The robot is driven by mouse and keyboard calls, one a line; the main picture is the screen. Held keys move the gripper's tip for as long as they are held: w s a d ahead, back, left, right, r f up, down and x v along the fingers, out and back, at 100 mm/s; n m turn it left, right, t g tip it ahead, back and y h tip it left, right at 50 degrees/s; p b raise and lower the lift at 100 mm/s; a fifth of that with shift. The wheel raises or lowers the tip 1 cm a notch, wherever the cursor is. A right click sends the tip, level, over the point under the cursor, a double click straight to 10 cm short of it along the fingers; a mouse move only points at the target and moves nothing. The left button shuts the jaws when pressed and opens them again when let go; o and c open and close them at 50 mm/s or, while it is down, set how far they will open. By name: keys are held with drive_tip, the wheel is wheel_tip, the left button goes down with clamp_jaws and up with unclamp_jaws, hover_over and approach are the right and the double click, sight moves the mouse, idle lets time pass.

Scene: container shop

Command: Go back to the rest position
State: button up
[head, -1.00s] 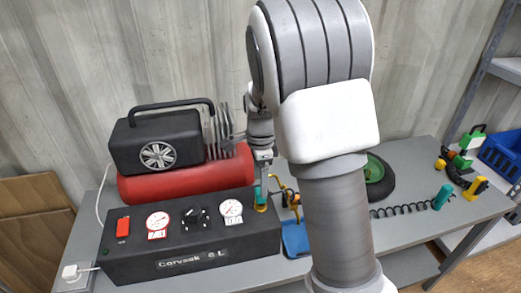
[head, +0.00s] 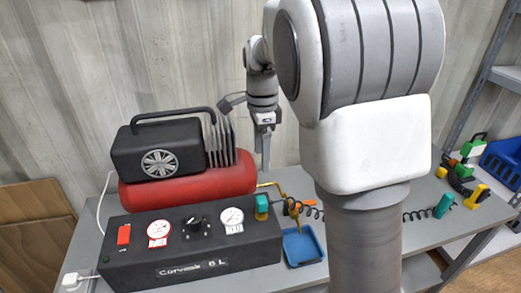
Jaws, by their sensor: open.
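My gripper (head: 265,152) hangs in the head view with its fingers pointing down, above and behind the table, to the right of the compressor's cooling fins. Its fingers overlap in this view, and nothing shows held between them. The compressor (head: 160,150) has a black motor block on a red tank (head: 188,187). In front is its black control box (head: 185,255) with two gauges, a knob and a red switch. A teal coupling (head: 262,206) sits at the box's right end, below my gripper and apart from it. My arm hides part of the table's right side.
A blue tray (head: 303,246) lies right of the box, with a yellow and orange tool (head: 293,208) by it. A black coiled hose leads to a teal fitting (head: 444,205). Green and yellow items (head: 470,155) and a blue bin (head: 505,158) are at the right.

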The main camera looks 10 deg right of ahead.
drive_tip(key=s+r+n+t, duration=0.2)
drive_tip(key=s+n, duration=0.7)
drive_tip(key=s, duration=0.2)
drive_tip(key=s+r+n+t, duration=0.3)
drive_tip(key=s+n, duration=0.6)
drive_tip(key=s, duration=0.3)
drive_tip(key=shift+s+t, duration=0.2)
drive_tip(key=shift+t, duration=0.1)
